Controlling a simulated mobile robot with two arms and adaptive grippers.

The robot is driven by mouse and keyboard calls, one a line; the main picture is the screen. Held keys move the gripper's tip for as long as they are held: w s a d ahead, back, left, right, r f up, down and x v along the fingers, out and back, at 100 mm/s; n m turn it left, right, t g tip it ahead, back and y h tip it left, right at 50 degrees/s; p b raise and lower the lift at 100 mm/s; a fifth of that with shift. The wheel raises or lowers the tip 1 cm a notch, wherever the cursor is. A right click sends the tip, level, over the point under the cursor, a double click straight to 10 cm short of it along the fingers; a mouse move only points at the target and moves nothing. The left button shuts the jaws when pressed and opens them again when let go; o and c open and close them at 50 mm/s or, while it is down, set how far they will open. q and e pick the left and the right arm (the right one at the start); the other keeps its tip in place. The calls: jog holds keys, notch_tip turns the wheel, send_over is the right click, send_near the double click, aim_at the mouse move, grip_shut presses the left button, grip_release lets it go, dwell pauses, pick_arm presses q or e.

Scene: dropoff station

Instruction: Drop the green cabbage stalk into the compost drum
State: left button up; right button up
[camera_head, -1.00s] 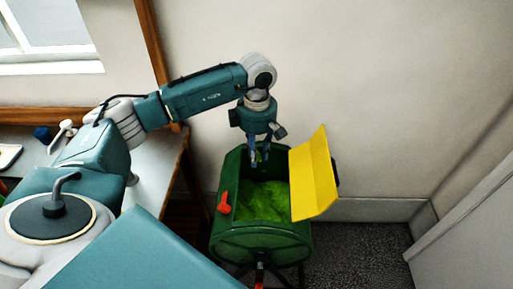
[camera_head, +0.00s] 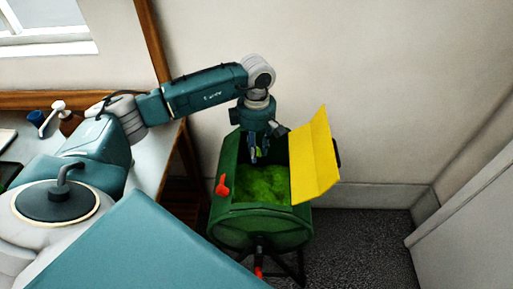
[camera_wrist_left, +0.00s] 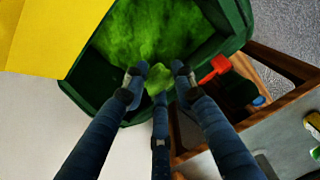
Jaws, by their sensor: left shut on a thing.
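The compost drum (camera_head: 228,218) is dark green, with its yellow lid (camera_head: 315,160) swung open to the right. Bright green material (camera_head: 265,186) fills the inside. My left gripper (camera_head: 257,157) points down at the drum's opening, near its back edge. In the left wrist view its fingers (camera_wrist_left: 158,76) are shut on the light green cabbage stalk (camera_wrist_left: 158,84), with the drum's wall (camera_wrist_left: 92,82) and green contents behind it. In the head view the fingers mostly hide the stalk. My right gripper is not in view.
A red handle (camera_head: 222,185) sits on the drum's left side. A grey table (camera_head: 152,160) with a wooden frame stands to the left, carrying a blue cup (camera_head: 36,118) and a brown bottle (camera_head: 70,123). A plain wall is behind the drum. Dark floor lies to the right.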

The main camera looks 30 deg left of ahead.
pick_arm(q)
jog(key=o, duration=0.9)
jog(key=shift+r, duration=0.25)
notch_tip(320, 180, up, 12)
jog(key=shift+f, duration=0.2)
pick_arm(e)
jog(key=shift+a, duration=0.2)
